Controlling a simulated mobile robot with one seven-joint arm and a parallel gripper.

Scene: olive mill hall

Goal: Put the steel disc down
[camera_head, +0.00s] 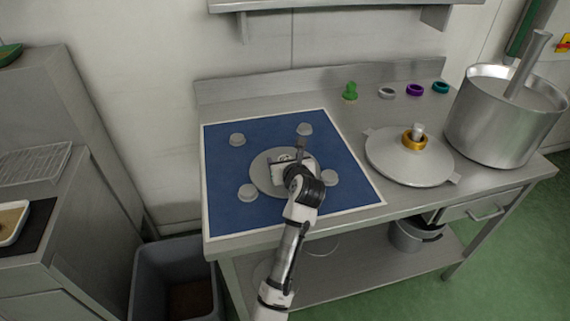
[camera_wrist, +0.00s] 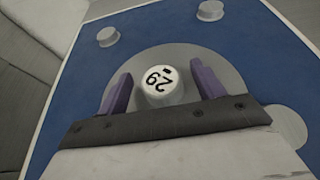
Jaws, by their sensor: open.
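The steel disc (camera_head: 262,183) lies on the blue mat (camera_head: 222,213), amid several small grey round pegs. My gripper (camera_head: 296,158) is over the disc. In the wrist view, its two purple fingers stand apart on either side of the knob, with a gap visible around it. The gripper is open. My arm and gripper hide part of the disc in the head view.
Right of the mat is a steel lid (camera_head: 383,161) with a gold ring (camera_head: 414,140) around its knob. A large steel pot (camera_head: 480,125) stands at far right. A grey bin (camera_head: 170,262) is at lower left.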

